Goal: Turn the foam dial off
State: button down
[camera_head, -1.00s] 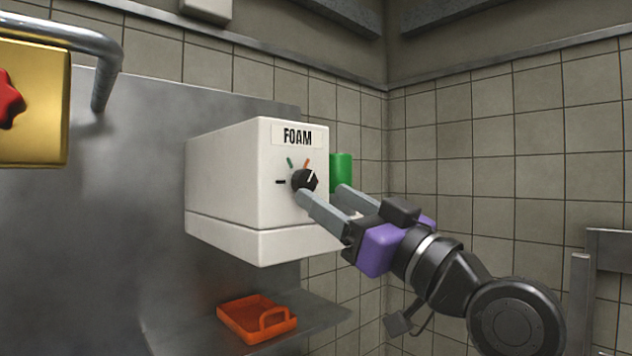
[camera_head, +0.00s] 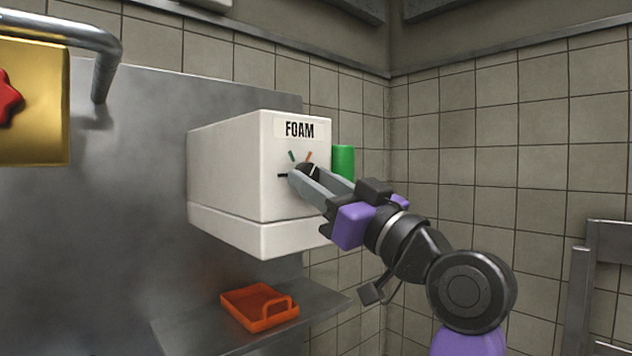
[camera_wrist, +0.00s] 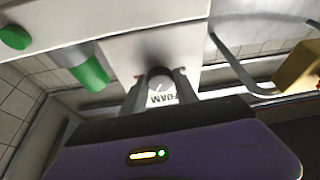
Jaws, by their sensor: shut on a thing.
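The white FOAM box (camera_head: 235,175) is on the steel wall panel. Its small black dial (camera_head: 306,168) sits on the front face below the FOAM label (camera_head: 299,129). Black, green and orange-red marks fan around the dial. My gripper (camera_head: 309,173) reaches in from the right and is shut on the dial, with a finger on each side. The near finger covers much of the dial, so its exact setting is hard to read. The wrist view shows the dial (camera_wrist: 160,79) between both fingers.
A green cylinder (camera_head: 343,162) stands close to the box's right side. An orange tray (camera_head: 259,307) lies on the steel shelf below. A gold box with a red knob (camera_head: 30,100) and a metal pipe are at the left.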

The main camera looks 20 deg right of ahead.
jog(key=shift+n+b, duration=0.3)
jog(key=n+g+y+b, duration=0.1)
jog(key=n+b, duration=0.1)
jog(key=n, duration=0.3)
jog(key=n+g+y+b, duration=0.2)
jog(key=n+b, duration=0.1)
jog(key=n, duration=0.2)
jog(key=n+g+y+b, duration=0.1)
jog(key=n+g+b, duration=0.1)
jog(key=n, duration=0.3)
jog(key=shift+w+d+r+y+b, duration=0.1)
jog(key=shift+d+r+y+b, duration=0.1)
jog(key=shift+d+y+b, duration=0.2)
jog(key=n+g, duration=0.1)
jog(key=n, duration=0.1)
jog(key=n+g, duration=0.1)
jog(key=n, duration=0.1)
jog(key=n+p, duration=0.1)
jog(key=n, duration=0.1)
jog(key=shift+r+n+g+h, duration=0.3)
jog(key=shift+r+g+h, duration=0.1)
jog(key=n+h+p, duration=0.1)
jog(key=n, duration=0.2)
jog(key=shift+a+n+g+h+p, duration=0.1)
jog(key=shift+n+g+h+p, duration=0.2)
jog(key=shift+n+h+p, duration=0.1)
jog(key=shift+n, duration=0.4)
jog(key=shift+h, duration=0.3)
